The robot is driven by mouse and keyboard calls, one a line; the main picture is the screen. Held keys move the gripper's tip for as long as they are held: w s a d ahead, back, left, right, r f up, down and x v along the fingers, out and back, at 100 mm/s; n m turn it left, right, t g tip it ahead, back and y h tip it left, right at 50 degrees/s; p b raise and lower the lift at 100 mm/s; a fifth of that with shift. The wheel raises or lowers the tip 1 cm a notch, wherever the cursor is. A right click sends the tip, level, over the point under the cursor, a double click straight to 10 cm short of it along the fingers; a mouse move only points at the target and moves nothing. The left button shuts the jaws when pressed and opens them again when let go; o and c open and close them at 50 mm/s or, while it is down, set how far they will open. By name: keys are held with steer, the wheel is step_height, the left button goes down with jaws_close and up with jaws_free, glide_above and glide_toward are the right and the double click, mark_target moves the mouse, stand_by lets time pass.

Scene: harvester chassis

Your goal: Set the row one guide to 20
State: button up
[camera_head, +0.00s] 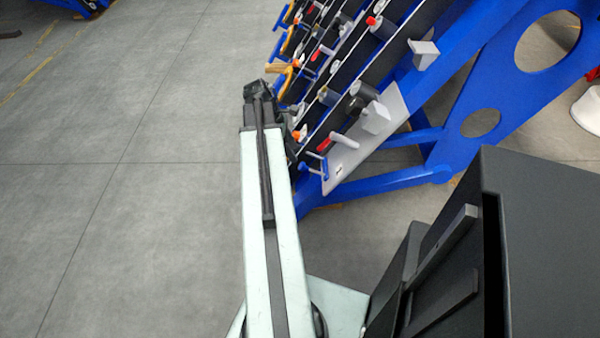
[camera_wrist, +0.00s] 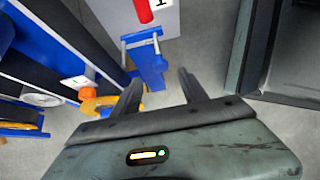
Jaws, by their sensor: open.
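The harvester chassis carries a slanted panel of dark rows on a blue frame (camera_head: 420,135). In the wrist view a white plate marked "1" (camera_wrist: 160,4) shows at the top, with a red handle (camera_wrist: 143,10) beside it. In the head view the blue fitting (camera_head: 316,163) is at the panel's lower end, beside my arm.
An orange knob with a yellow ring (camera_wrist: 97,105) lies close left of my gripper. A white disc (camera_wrist: 41,99) and more fittings sit farther left. A dark box-like structure (camera_wrist: 285,50) stands at the right. Open grey floor (camera_head: 110,170) lies left of my arm.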

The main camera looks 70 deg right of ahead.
mark_target(301, 165)
steer(key=b+x, duration=0.7)
steer(key=shift+f, duration=0.4)
steer(key=shift+s+r, duration=0.1)
steer(key=shift+r, duration=0.05)
